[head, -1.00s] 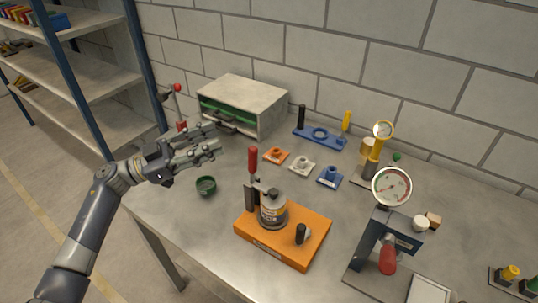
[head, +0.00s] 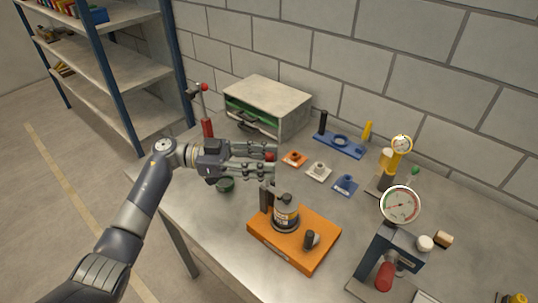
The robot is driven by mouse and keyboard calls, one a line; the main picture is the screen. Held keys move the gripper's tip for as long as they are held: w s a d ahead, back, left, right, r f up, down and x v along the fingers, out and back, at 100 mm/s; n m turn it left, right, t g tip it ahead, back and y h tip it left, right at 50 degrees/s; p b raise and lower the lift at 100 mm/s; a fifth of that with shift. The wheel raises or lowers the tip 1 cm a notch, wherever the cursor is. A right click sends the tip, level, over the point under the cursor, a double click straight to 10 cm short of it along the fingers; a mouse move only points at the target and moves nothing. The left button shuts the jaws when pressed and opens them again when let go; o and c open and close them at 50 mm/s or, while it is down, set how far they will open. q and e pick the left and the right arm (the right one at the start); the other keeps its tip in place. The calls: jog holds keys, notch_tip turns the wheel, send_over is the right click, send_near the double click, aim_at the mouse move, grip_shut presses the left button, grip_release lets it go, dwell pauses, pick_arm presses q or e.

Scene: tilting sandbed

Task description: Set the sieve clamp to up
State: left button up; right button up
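The sieve clamp is on an orange base (head: 282,246) on the table, with a dark upright bracket (head: 266,197) beside a labelled grey cylinder (head: 286,214). Its red handle (head: 269,156) points upward; only its tip shows clearly, and the rest is hidden behind my fingers. My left gripper (head: 270,161) comes in from the left at the height of the handle. Its fingers are spread apart, with the red tip between or just behind them; I cannot tell whether they touch it. My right gripper is not in view.
Orange, white and blue fixtures (head: 319,171) lie to the right. A gauge press (head: 385,250) with a red handle stands at the front right.

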pick_arm(q)
jog(key=shift+d, duration=0.6)
jog(key=c, duration=0.8)
grip_shut()
